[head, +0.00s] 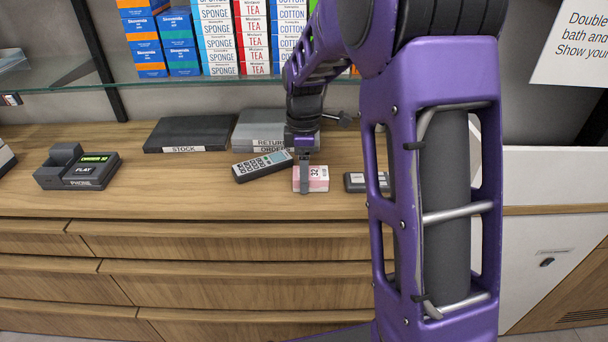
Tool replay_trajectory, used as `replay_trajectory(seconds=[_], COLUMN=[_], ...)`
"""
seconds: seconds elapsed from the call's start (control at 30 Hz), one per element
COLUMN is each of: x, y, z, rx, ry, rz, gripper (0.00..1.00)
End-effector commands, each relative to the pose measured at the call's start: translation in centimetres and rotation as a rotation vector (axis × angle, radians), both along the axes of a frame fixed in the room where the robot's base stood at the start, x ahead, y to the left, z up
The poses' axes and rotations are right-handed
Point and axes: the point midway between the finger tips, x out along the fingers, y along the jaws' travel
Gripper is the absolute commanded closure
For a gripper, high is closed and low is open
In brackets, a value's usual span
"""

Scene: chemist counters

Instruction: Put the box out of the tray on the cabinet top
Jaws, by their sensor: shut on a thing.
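My gripper (305,180) reaches down over the wooden cabinet top (200,195). It is shut on a small pink and white box (319,179). One dark finger covers part of the box's front. The box is at or very near the cabinet top's surface; I cannot tell whether it touches. I do not make out a tray in this view; my arm hides part of the right side.
A grey remote-like device (262,166) lies just left of the box, and a small dark device (362,182) lies to its right. A dark phone (78,168), a STOCK binder (190,134) and a RETURN ORDERS binder (250,132) are nearby. A glass shelf (150,88) with boxes hangs above.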

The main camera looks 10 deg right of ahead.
Motion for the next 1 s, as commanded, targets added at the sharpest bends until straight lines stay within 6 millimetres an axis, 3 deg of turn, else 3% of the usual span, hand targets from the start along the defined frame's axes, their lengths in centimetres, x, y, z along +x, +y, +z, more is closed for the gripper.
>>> replay_trajectory(seconds=[0.33,0.37,0.5,0.8,1.0], x=[0.0,0.0,0.0,0.0,0.1], y=[0.0,0.0,0.0,0.0,0.0], z=[-0.4,-0.3,-0.3,-0.1,2.1], rx=[0.0,0.0,0.0,0.0,0.0], ry=[0.0,-0.001,-0.001,-0.001,-0.004], rz=[0.0,0.0,0.0,0.0,0.0], gripper=[0.92,0.32,0.07,0.06,0.06])
